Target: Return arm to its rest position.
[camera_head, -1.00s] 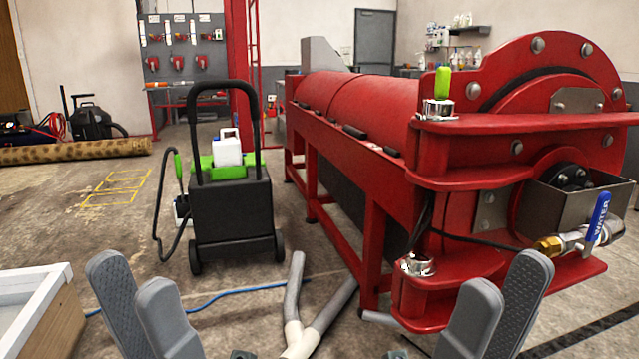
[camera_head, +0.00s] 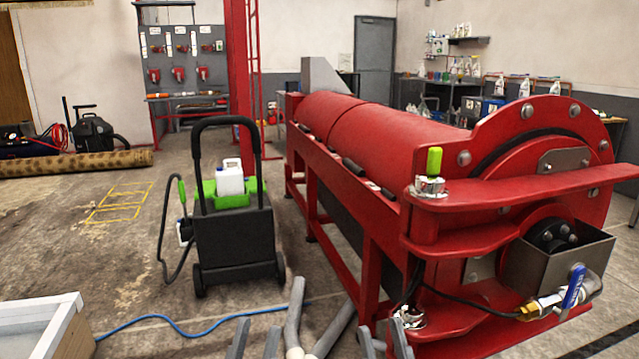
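My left gripper (camera_head: 254,341) shows at the bottom edge, left of centre. Its two grey fingertips stand apart with nothing seen between them. My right gripper (camera_head: 383,342) shows at the bottom edge, right of centre, in front of the foot of the red machine. Its two grey fingertips are also apart and look empty. Only the fingertips of both grippers show; the rest of both arms is below the picture.
A large red drum machine (camera_head: 350,128) with a blue-handled valve (camera_head: 574,286) fills the right side. A black cart (camera_head: 235,245) stands left of it. Grey pipes (camera_head: 294,312) and a blue hose (camera_head: 165,318) lie on the floor. A white-rimmed box (camera_head: 40,312) is at lower left.

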